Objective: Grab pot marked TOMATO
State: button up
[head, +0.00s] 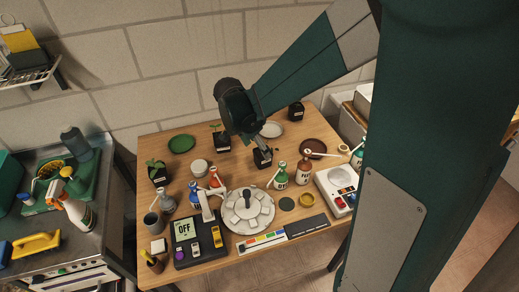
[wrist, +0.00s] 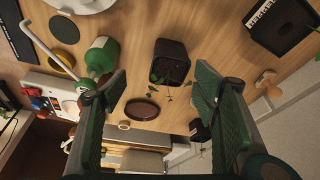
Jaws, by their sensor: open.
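Several dark square pots with pale labels stand on the wooden table; I cannot read which is marked TOMATO. One pot (head: 263,157) is just below my gripper (head: 258,143). The wrist view shows a black pot with a small seedling (wrist: 172,53) ahead of and between the spread fingers (wrist: 160,86), with no visible contact. Other pots stand to the left behind it (head: 222,142), at the far left (head: 159,173) and at the back right (head: 296,111). My gripper is open and empty.
A green saucer (head: 182,144) lies at the back left.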

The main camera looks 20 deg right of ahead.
aim_at(259, 153)
jog(key=shift+w+a+f+m+g+h+p, duration=0.2)
jog(key=shift+w+f+m+g+h+p, duration=0.15)
jog(key=shift+w+f+m+p, duration=0.7)
jog(key=shift+w+f+b, duration=0.1)
jog(key=shift+f+b, duration=0.2)
jog(key=shift+f, duration=0.1)
jog(key=shift+x, duration=1.3)
jog(key=shift+d+b+x, duration=0.25)
jog(key=shift+b+x, duration=0.3)
jog(key=shift+x, duration=2)
jog(key=shift+r, duration=0.1)
jog(key=shift+c, duration=0.5)
jog(key=c, duration=1.1)
jog(key=shift+r, duration=0.2)
